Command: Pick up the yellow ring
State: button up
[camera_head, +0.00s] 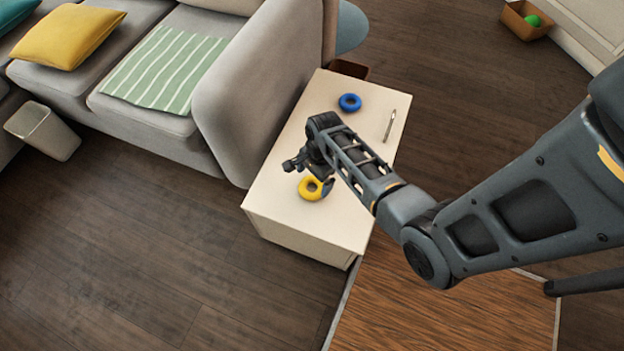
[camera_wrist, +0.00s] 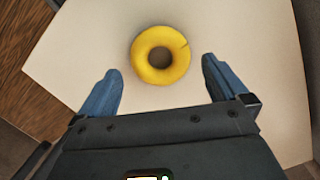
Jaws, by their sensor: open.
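The yellow ring (camera_head: 311,188) lies flat on the white cabinet top (camera_head: 272,196), near its front end. In the wrist view the yellow ring (camera_wrist: 160,55) lies just beyond my fingertips and about midway between them. My gripper (camera_wrist: 160,84) is open and empty, with its two blue fingers spread wider than the ring. In the head view my gripper (camera_head: 308,176) hangs over the cabinet top next to the ring, partly hidden by my wrist. The height of the fingertips above the top is hard to tell.
A blue ring (camera_head: 350,102) and a slim light-coloured utensil (camera_head: 389,125) lie farther back on the cabinet top. A grey sofa (camera_head: 262,95) stands along the cabinet's left side. A brown wooden surface (camera_head: 440,305) lies at the front right.

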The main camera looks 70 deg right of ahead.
aim_at(311, 190)
jog(key=shift+a+f+b, duration=0.2)
jog(key=shift+f+b, duration=0.2)
jog(key=shift+f, duration=1.55)
jog(key=shift+w, duration=0.1)
jog(key=shift+c, duration=0.4)
jog(key=c, duration=0.8)
